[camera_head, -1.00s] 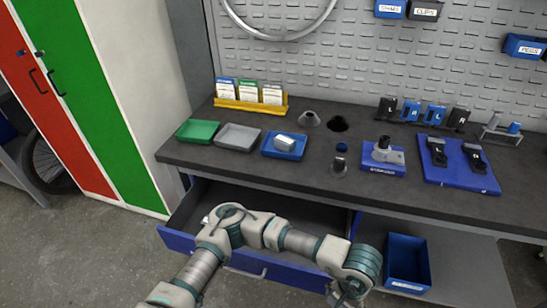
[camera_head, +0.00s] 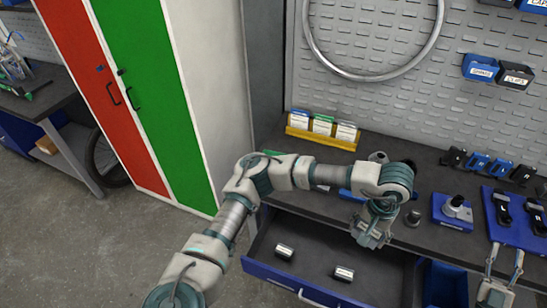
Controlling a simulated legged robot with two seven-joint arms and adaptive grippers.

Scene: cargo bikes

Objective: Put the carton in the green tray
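Only a sliver of the green tray (camera_head: 270,153) shows on the bench, behind my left arm. A blue tray (camera_head: 350,194) shows in part behind the same arm. The carton is not visible; a small white box sat in the blue tray in the earlier view, and that spot is now covered by my arm. My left gripper (camera_head: 371,238) hangs over the open drawer, in front of the bench edge; its fingers are too unclear to tell whether they are open. My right gripper (camera_head: 506,255) is at the lower right, open and empty, its two fingers apart.
The open drawer (camera_head: 272,232) holds two small metallic pieces (camera_head: 284,251). A yellow card holder (camera_head: 320,137) stands at the back of the bench. A blue stand (camera_head: 452,214) and blue board (camera_head: 520,226) are to the right. A blue bin (camera_head: 444,285) is below.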

